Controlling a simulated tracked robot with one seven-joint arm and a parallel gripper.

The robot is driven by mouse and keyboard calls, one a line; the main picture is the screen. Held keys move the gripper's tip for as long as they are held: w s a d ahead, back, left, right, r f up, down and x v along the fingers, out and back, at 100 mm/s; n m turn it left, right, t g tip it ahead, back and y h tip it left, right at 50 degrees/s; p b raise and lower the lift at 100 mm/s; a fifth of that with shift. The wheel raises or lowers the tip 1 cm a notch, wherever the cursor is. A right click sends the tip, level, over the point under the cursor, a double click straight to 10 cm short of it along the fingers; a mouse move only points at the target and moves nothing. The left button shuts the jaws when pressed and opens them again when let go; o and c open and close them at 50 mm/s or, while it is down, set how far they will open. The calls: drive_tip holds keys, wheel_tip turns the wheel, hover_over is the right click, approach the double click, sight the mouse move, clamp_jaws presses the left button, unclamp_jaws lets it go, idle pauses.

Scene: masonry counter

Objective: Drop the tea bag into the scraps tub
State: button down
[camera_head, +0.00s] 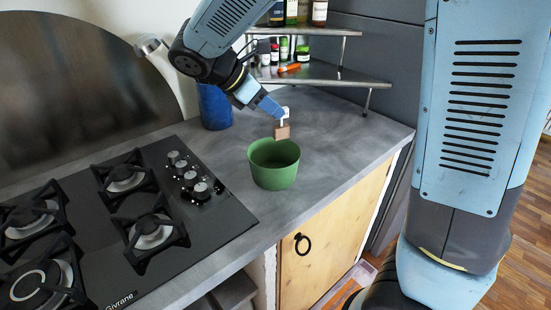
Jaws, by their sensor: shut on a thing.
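My gripper (280,112) is shut on the tea bag and holds it in the air above the counter. The tea bag (282,132) is a small brown square that hangs below the fingertips from a pale tag or string. The scraps tub (274,178) is a green round open tub standing upright on the grey counter. In the picture the tea bag hangs just above the tub's far right rim, apart from my gripper's blue fingers. The tub's floor is mostly hidden by its front wall.
A black gas hob (215,218) with several burners and knobs lies left of the tub. A blue canister (214,106) stands behind it. A metal corner shelf (320,74) with bottles and jars is at the back. The counter (335,150) right of the tub is clear.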

sight(274, 128)
drive_tip(key=shift+d+f, duration=0.2)
drive_tip(key=shift+f, duration=2.7)
drive_tip(key=c, duration=1)
unclamp_jaws()
drive_tip(key=shift+c, duration=0.2)
drive_tip(key=v, duration=1.3)
drive_tip(key=shift+a+r, duration=0.25)
drive_tip(key=shift+a, duration=0.05)
drive_tip(key=shift+s, duration=0.1)
